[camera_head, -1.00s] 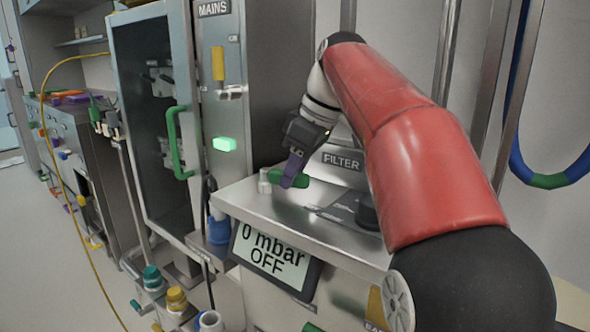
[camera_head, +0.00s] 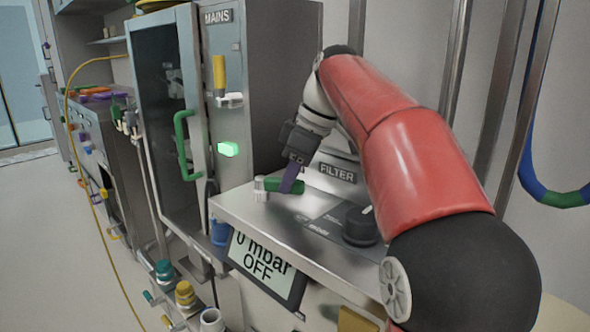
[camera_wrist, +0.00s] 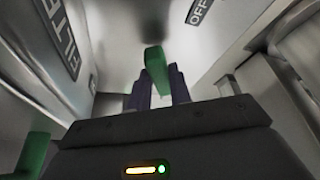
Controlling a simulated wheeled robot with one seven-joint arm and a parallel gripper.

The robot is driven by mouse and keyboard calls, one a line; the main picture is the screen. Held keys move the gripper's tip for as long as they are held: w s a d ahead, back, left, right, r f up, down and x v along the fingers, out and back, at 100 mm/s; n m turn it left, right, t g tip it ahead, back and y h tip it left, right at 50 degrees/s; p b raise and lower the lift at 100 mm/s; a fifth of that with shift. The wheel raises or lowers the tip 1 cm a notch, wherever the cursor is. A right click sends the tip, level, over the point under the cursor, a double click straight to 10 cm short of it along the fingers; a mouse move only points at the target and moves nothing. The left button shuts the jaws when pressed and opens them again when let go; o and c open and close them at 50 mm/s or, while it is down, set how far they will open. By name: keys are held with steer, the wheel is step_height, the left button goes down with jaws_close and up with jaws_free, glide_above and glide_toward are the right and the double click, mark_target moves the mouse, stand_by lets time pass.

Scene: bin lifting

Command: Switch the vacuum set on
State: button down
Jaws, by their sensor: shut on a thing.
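The vacuum set is a steel cabinet (camera_head: 236,204) with a flat top. Its tilted display (camera_head: 266,263) reads "0 mbar OFF". A green lever handle (camera_head: 271,184) reaches out from a pale round post (camera_head: 260,187) on the top. My gripper (camera_head: 289,184) has purple fingers and is shut on the green handle from above. In the wrist view the green handle (camera_wrist: 155,66) stands between the two purple fingers of my gripper (camera_wrist: 155,88). An "OFF" label (camera_wrist: 200,10) shows beyond it. A black knob (camera_head: 361,226) sits on the top, right of the handle.
A "FILTER" label (camera_head: 338,173) is on the raised panel behind. To the left stand a "MAINS" column (camera_head: 217,60) with a lit green button (camera_head: 228,149) and a glass-door cabinet with a green handle (camera_head: 183,145). A yellow hose (camera_head: 80,170) runs down to the floor at left.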

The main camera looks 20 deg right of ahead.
stand_by(0.3)
steer(key=c, duration=1.3)
jaws_free()
steer(key=shift+d+r, duration=0.1)
steer(key=v, duration=0.7)
steer(key=shift+d+r+p, duration=0.15)
steer(key=shift+r+p, duration=0.1)
steer(key=shift+p, duration=0.15)
steer(key=shift+c, duration=0.3)
